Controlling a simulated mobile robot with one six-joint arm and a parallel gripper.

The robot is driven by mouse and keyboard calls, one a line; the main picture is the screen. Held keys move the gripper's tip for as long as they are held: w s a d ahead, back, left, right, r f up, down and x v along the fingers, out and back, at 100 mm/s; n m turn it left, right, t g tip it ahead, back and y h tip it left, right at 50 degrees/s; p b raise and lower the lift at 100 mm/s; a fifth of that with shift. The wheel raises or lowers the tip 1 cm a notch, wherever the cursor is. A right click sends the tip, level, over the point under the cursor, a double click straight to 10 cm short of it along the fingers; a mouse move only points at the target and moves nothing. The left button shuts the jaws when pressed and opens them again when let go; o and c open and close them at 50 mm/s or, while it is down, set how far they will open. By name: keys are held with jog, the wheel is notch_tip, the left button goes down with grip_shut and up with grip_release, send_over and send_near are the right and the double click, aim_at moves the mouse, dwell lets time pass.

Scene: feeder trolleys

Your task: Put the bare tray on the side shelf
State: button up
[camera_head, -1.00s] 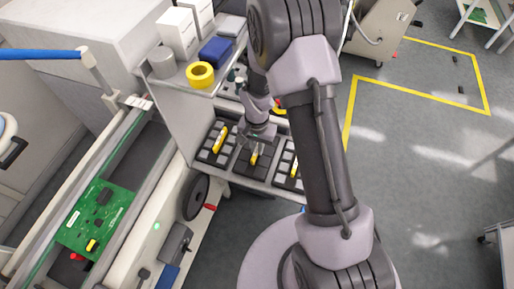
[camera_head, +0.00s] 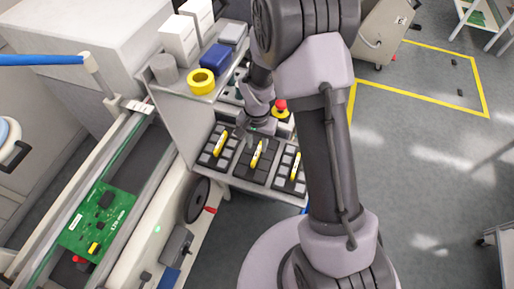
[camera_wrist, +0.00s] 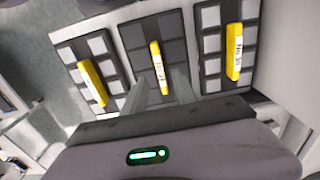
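The bare tray (camera_head: 248,172) is the middle one of three trays side by side on a light shelf (camera_head: 232,183) of the trolley. Its dark pockets are empty, and it has a yellow labelled handle (camera_head: 258,153). In the wrist view the bare tray (camera_wrist: 176,50) lies flat between two filled trays, its handle (camera_wrist: 157,66) upright in the middle. My gripper (camera_head: 246,138) is just behind and above that handle. In the wrist view my gripper (camera_wrist: 162,82) is open, its fingers apart with nothing held between them.
The left filled tray (camera_head: 216,150) and right filled tray (camera_head: 289,172) carry grey blocks and yellow handles. Above is a shelf with yellow tape (camera_head: 201,81) and a blue box (camera_head: 215,54). A red button (camera_head: 281,105) is right of my gripper. A conveyor with a green board (camera_head: 98,215) is left.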

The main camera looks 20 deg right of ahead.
notch_tip(320, 180, up, 10)
jog(key=t, duration=0.1)
notch_tip(320, 180, up, 13)
jog(key=n+t, duration=0.1)
jog(key=t, duration=0.1)
send_over(256, 154)
jog(key=s+a, duration=0.1)
jog(key=s, duration=0.5)
jog(key=s+a+r+n+t+y, duration=0.1)
jog(key=s+a+r+t+y, duration=0.1)
jog(key=s+r, duration=0.5)
jog(key=s, duration=0.5)
jog(key=shift+s+a+r+n+t, duration=0.2)
jog(key=shift+s+r+n+t, duration=0.1)
jog(key=shift+n+t, duration=0.1)
jog(key=shift+f, duration=0.1)
notch_tip(256, 154, down, 12)
jog(key=b, duration=1.1)
jog(key=shift+r+b, duration=0.2)
jog(key=shift+b, duration=0.2)
jog(key=shift+d, duration=0.1)
